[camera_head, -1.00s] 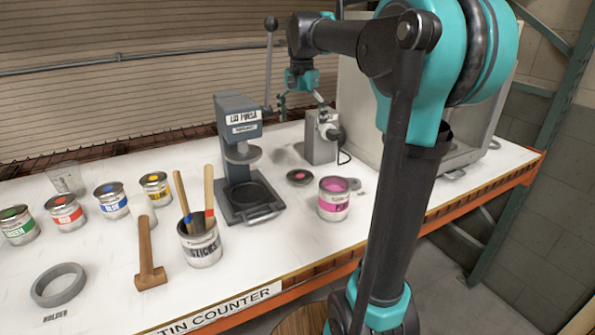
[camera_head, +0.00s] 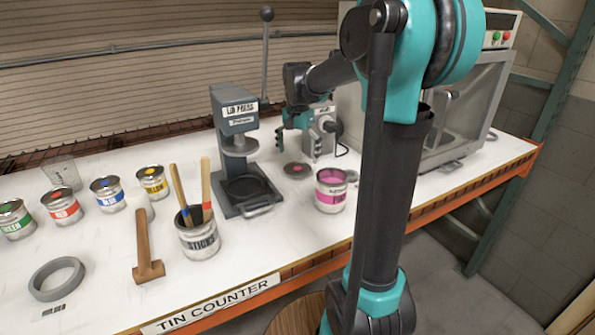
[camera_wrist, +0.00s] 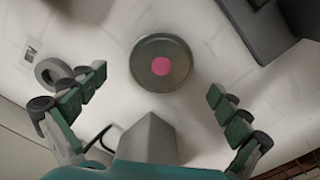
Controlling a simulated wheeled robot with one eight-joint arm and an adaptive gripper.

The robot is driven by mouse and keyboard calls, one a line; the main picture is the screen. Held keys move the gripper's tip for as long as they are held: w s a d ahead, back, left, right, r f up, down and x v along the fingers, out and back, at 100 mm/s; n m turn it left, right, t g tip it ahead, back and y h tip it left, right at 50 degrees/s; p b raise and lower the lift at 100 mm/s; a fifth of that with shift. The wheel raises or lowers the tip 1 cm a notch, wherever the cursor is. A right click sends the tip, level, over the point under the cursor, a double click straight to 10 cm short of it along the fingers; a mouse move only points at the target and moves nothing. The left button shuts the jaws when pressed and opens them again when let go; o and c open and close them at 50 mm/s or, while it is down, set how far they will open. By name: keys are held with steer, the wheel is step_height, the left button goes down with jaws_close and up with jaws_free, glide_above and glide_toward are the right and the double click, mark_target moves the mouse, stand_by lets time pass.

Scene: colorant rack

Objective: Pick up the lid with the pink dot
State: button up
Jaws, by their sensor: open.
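The lid with the pink dot (camera_head: 297,170) lies flat on the white counter, between the lid press and the open pink tin. It is a round dark grey disc; in the wrist view the lid (camera_wrist: 161,63) shows with its pink dot in the middle. My gripper (camera_head: 298,135) hangs above and behind the lid, fingers pointing down. In the wrist view my gripper (camera_wrist: 155,97) has its fingers wide apart, with the lid ahead of and between them, not touched. Nothing is held.
The lid press (camera_head: 238,150) stands left of the lid. The open pink tin (camera_head: 331,190) stands at its front right. A small grey device (camera_head: 318,145) is just behind my gripper. A stick pot (camera_head: 198,235), a mallet (camera_head: 146,250) and several tins are further left.

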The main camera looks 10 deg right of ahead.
mark_target(297, 168)
steer(key=shift+w+f, duration=0.15)
steer(key=shift+f, duration=1.7)
steer(key=c, duration=0.8)
steer(key=shift+r, duration=0.1)
